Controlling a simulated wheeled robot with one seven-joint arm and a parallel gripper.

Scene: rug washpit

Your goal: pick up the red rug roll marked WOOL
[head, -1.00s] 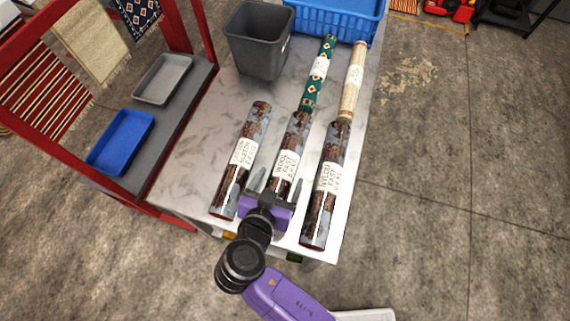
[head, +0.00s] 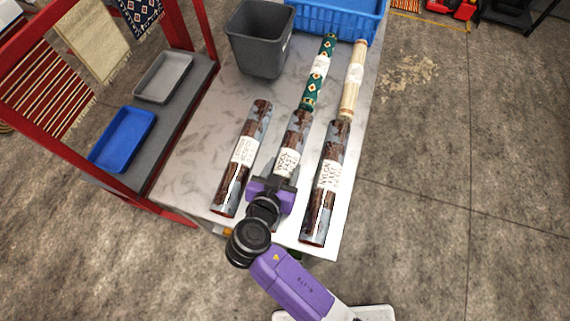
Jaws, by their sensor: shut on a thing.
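The roll marked WOOL (head: 287,158) is the middle one of three dark red-brown and grey mottled rolls on the pale marbled table (head: 190,150). Its white label faces up. My gripper (head: 274,184) is over the near part of this roll and shut on it, just below the label. The fingertips are mostly hidden by the purple gripper body. The roll appears to lie on the table; I cannot tell any gap under it.
A similar roll (head: 243,150) with a hard-to-read label lies left, and one marked NYLON (head: 326,172) lies right, both close by. Green (head: 317,75) and cream (head: 353,80) rolls lie behind. A grey bin (head: 259,40) and blue crate (head: 337,22) stand at the back.

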